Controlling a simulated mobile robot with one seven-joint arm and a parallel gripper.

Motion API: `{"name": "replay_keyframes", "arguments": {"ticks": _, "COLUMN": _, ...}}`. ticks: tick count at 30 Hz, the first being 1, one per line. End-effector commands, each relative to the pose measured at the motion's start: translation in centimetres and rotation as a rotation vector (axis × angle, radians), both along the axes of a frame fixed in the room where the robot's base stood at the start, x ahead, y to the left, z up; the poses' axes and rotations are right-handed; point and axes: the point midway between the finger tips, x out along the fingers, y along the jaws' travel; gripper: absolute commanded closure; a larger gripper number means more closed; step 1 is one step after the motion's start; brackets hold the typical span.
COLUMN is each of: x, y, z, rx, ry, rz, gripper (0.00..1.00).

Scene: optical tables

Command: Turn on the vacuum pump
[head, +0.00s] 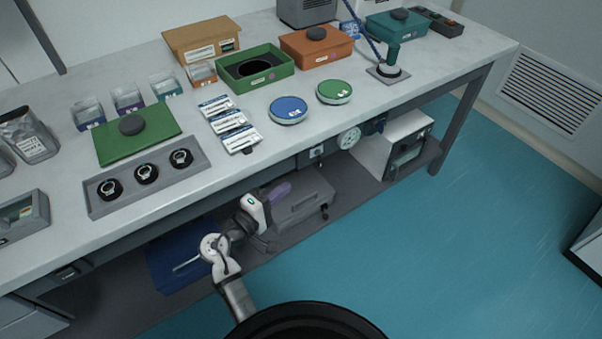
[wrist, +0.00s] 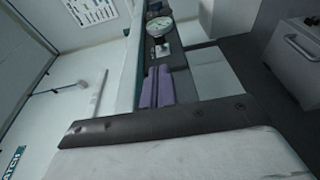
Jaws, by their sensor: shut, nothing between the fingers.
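My gripper (head: 282,190) is below the front edge of the table, in front of a grey case on the lower shelf. Its purple fingers are shut and empty; they also show in the wrist view (wrist: 158,85). I cannot tell for sure which thing is the vacuum pump. A round white dial gauge (head: 349,138) sits under the table edge, right of my gripper, and shows in the wrist view (wrist: 159,26). A small plate with a dark round spot (head: 317,152) is left of the gauge; my gripper is apart from both.
The grey case (head: 304,196) and a pale box with a dark screen (head: 396,146) stand on the lower shelf. A blue bin (head: 180,262) is at left. The tabletop (head: 330,125) overhangs the shelf and holds trays and boxes. The blue floor (head: 430,250) at right is clear.

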Motion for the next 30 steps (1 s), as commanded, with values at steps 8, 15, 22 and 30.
{"name": "replay_keyframes", "arguments": {"ticks": 8, "x": 3.3, "y": -2.7, "z": 0.4, "rx": 0.0, "ry": 0.0, "rz": -0.004, "gripper": 1.0}}
{"name": "replay_keyframes", "arguments": {"ticks": 15, "x": 6.4, "y": -5.2, "z": 0.3, "rx": 0.0, "ry": 0.0, "rz": -0.003, "gripper": 1.0}}
{"name": "replay_keyframes", "arguments": {"ticks": 22, "x": 7.5, "y": -6.1, "z": 0.0, "rx": 0.001, "ry": 0.0, "rz": -0.001, "gripper": 1.0}}
{"name": "replay_keyframes", "arguments": {"ticks": 30, "x": 7.6, "y": -6.2, "z": 0.0, "rx": 0.001, "ry": 0.0, "rz": -0.001, "gripper": 1.0}}
